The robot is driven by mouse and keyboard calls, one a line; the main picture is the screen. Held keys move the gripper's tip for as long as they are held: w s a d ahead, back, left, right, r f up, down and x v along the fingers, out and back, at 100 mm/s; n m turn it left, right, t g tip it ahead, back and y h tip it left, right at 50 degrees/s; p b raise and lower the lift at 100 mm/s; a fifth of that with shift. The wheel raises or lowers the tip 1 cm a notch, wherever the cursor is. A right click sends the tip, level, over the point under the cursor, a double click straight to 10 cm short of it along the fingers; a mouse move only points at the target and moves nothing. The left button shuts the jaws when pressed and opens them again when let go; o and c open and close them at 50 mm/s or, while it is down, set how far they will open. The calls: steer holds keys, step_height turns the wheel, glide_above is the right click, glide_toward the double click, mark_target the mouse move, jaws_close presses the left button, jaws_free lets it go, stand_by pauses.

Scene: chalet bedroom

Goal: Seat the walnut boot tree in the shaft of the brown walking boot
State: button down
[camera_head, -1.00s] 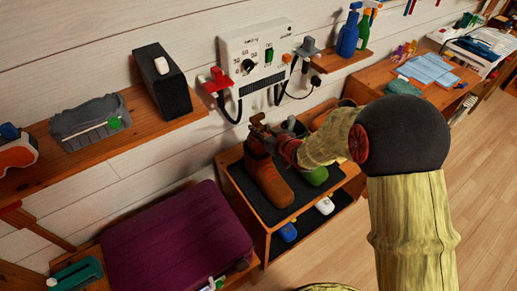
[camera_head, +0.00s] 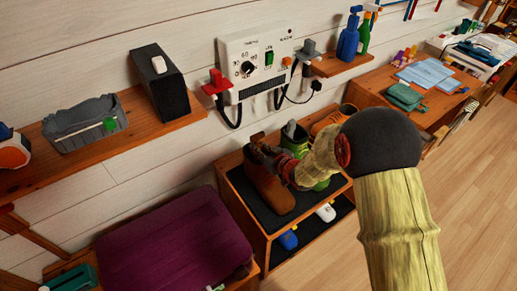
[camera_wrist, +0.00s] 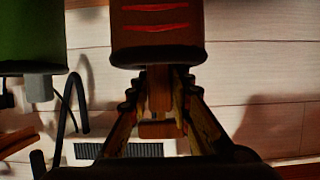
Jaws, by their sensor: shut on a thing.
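The brown walking boot (camera_head: 268,188) stands upright on the dark mat of a low wooden rack in the head view. In the wrist view the boot (camera_wrist: 157,28) appears upside down, with red laces and a dark collar. My gripper (camera_head: 262,150) is close at the boot's top. In the wrist view my gripper (camera_wrist: 160,100) is shut on the walnut boot tree (camera_wrist: 158,130). Its stem runs to the boot's collar, in line with the shaft. How deep it sits inside is hidden.
Green boots (camera_head: 296,140) stand right beside it, one with a grey insert; an orange-brown boot (camera_head: 328,119) is beyond. A wall-mounted control box (camera_head: 255,62) with hoses hangs behind. A purple case (camera_head: 175,240) lies at front left. The floor at right is clear.

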steer(key=c, duration=1.9)
jaws_free()
steer(key=shift+f, duration=0.1)
steer(key=shift+r, duration=0.25)
steer(key=p+v, duration=0.3)
steer(key=v, duration=0.9)
steer(key=shift+p, duration=0.3)
steer(key=s+d+r+m+g+h, duration=0.1)
steer(key=s+d+r+m+h, duration=0.2)
steer(key=d+r, duration=0.45)
steer(key=s+d+r+m+h, duration=0.1)
steer(key=s+d+r+h, duration=0.2)
steer(key=d+r+h, duration=0.45)
steer(key=s+r+m+g+y, duration=0.1)
steer(key=s+r+g, duration=0.1)
steer(key=s, duration=0.9)
steer(key=s+a+r+m+g+y, duration=0.1)
steer(key=s+r, duration=0.3)
steer(key=s, duration=0.8)
steer(key=shift+a+r+m+g+y, duration=0.35)
steer(key=shift+g+y, duration=0.2)
steer(key=shift+g, duration=0.25)
